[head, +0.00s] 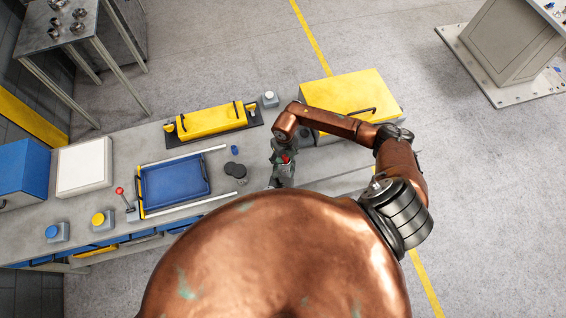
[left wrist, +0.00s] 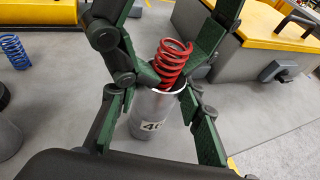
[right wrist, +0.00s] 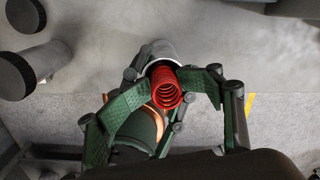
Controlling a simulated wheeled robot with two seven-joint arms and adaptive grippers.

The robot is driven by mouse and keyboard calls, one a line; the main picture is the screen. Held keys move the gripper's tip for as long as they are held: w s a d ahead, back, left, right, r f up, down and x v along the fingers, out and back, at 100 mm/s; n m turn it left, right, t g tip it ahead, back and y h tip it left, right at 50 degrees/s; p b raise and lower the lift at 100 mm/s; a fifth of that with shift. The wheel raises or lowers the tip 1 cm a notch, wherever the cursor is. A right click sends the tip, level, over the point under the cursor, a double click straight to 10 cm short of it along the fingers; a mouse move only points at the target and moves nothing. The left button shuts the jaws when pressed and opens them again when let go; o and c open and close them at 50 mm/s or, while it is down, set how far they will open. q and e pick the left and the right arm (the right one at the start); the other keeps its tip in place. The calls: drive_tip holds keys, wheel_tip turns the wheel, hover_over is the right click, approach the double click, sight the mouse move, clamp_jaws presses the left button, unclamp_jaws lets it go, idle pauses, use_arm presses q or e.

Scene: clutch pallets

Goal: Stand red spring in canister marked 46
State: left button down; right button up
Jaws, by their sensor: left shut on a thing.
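The red spring (left wrist: 173,62) pokes up from the mouth of a grey metal canister (left wrist: 150,112), its lower end inside the rim and leaning slightly. The canister's label shows a 4; the second digit is partly covered. My left gripper (left wrist: 158,118) is shut on the canister, one finger on each side. My right gripper (right wrist: 182,76) is open, its fingers apart on either side of the spring (right wrist: 166,87); whether they touch it is unclear. In the head view the spring (head: 285,158) is a small red spot by my grippers; my left arm is mostly hidden by my body.
Dark-topped canisters (right wrist: 18,75) stand nearby. A blue spring (left wrist: 14,50) stands behind them. A blue tray (head: 173,182) lies left on the grey bench, with a yellow-lidded box (head: 350,90) to the right and a yellow case (head: 205,120) at the back.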

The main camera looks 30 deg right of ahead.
use_arm(q)
drive_tip(key=shift+d, duration=0.2)
use_arm(e)
drive_tip(key=shift+s+f, duration=0.1)
drive_tip(key=shift+s, duration=0.4)
use_arm(q)
drive_tip(key=shift+a, duration=0.15)
use_arm(e)
drive_tip(key=shift+w, duration=0.1)
use_arm(q)
drive_tip(key=shift+f, duration=0.1)
drive_tip(key=shift+w+a+f, duration=0.1)
drive_tip(key=shift+a+f, duration=0.05)
drive_tip(key=shift+a, duration=0.1)
use_arm(e)
drive_tip(key=r, duration=0.7)
drive_tip(key=shift+w+d+r, duration=0.1)
drive_tip(key=shift+w+r, duration=0.1)
drive_tip(key=shift+r, duration=0.5)
use_arm(q)
drive_tip(key=shift+a+f, duration=0.1)
drive_tip(key=shift+f, duration=0.05)
drive_tip(key=c, duration=1.7)
unclamp_jaws()
drive_tip(key=o, duration=0.4)
drive_tip(key=shift+o, duration=0.2)
drive_tip(key=shift+d+r, duration=0.2)
